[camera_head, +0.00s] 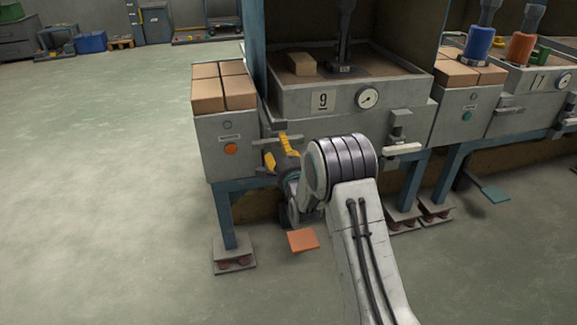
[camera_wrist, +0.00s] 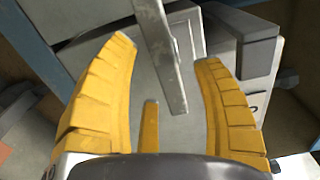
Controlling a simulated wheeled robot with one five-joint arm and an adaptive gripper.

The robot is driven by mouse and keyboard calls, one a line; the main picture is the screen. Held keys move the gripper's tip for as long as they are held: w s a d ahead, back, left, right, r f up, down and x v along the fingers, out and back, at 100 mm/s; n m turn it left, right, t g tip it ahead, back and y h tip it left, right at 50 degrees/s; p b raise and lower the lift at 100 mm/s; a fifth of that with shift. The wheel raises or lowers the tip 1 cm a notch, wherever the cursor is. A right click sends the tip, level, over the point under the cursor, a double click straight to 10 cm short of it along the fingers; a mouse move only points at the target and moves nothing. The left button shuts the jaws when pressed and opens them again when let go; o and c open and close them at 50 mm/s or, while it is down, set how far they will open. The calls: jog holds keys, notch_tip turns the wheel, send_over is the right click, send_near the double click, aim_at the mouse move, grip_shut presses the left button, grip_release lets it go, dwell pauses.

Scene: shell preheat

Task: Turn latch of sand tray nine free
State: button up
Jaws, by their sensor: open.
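Sand tray nine (camera_head: 290,98) is a grey metal tray with a number plate (camera_head: 323,100) and a round gauge on its front. A grey latch lever (camera_head: 262,140) sticks out at its lower left front corner. A second latch with a pale lever (camera_head: 402,149) sits at the right corner. My gripper (camera_head: 285,142) is at the left latch, its yellow fingers partly hidden by my arm. In the wrist view my open gripper (camera_wrist: 166,55) has the flat grey lever (camera_wrist: 162,60) between its fingers, with gaps on both sides. I cannot see contact.
A grey box with brown blocks (camera_head: 208,95) stands left of the tray, with an orange button. Another such box (camera_head: 460,90) stands right, before tray 17 (camera_head: 535,85). An orange pedal (camera_head: 303,239) lies below. Open floor is at left.

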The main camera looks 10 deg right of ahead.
jog(key=s, duration=0.9)
dwell(0.4)
jog(key=s+r+n+g+p, duration=0.3)
jog(key=s+r+n+p, duration=0.15)
jog(key=r+p, duration=0.65)
jog(key=s+r+n+g+p, duration=0.3)
jog(key=s+r+n+p, duration=0.15)
jog(key=r+p, duration=0.7)
jog(key=s+r+n+g+p, duration=0.4)
jog(key=s+r+p, duration=0.6)
jog(key=s, duration=0.4)
jog(key=s+r+n+g+p, duration=0.4)
jog(key=s+r+p, duration=0.5)
jog(key=s+r, duration=0.4)
jog(key=shift+s+r+n+g+p, duration=0.2)
jog(key=shift+s+n+g+p, duration=0.15)
jog(key=shift+s+n, duration=0.45)
jog(key=shift+s, duration=0.1)
jog(key=shift+c, duration=0.3)
